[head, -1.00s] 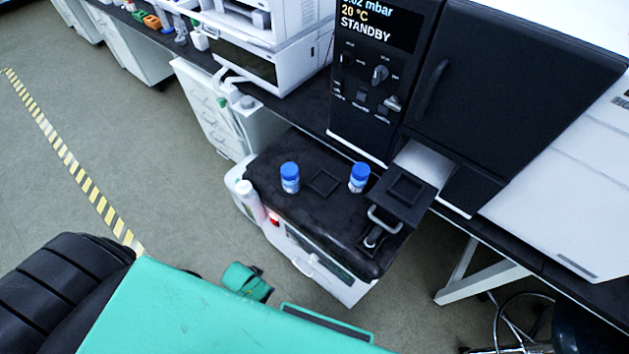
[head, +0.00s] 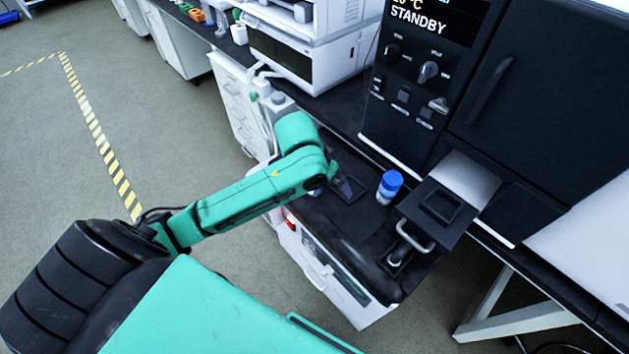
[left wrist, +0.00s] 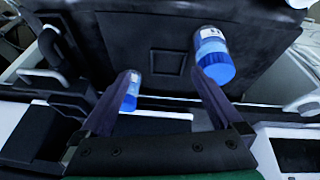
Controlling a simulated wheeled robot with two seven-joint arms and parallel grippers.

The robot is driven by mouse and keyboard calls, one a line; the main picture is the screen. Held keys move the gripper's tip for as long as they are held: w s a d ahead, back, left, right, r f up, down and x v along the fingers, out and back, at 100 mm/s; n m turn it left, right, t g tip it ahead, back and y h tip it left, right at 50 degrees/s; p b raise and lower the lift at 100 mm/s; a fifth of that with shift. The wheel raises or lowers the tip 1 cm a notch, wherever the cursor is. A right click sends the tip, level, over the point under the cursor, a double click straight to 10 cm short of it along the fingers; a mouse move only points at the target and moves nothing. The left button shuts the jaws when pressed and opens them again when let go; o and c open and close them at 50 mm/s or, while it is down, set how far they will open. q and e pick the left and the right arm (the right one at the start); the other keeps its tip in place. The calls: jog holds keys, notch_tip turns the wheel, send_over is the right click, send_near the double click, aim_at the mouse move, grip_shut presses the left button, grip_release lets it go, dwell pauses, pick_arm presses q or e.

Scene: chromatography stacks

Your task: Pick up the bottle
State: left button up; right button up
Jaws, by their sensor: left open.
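A bottle with a blue cap (head: 390,187) stands upright on the black top of the low cabinet, beside a square recess. The first bottle also shows there (left wrist: 130,90), partly behind the left finger. My left gripper (left wrist: 160,78) is open and empty, its fingers spread over the recess side between the bottles. In the head view it is mostly hidden by its own wrist. My right gripper is out of view.
The cabinet top (head: 350,250) has free room at the front. A dark raised plate (head: 438,207) and a metal handle (head: 412,238) stand at its right. A black instrument (head: 420,75) rises behind. A white instrument (head: 290,50) stands back left.

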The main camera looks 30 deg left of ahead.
pick_arm(q)
jog(key=w+a+r+n+g+y, duration=0.1)
jog(key=a+r+n+y, duration=0.15)
jog(key=a+r, duration=0.35)
jog(key=x, duration=0.9)
jog(key=w+x, duration=0.1)
jog(key=x, duration=0.4)
jog(key=shift+a+f+b, duration=0.1)
jog(key=shift+a+b, duration=0.1)
jog(key=shift+b, duration=0.15)
grip_shut()
jog(key=shift+r, duration=0.2)
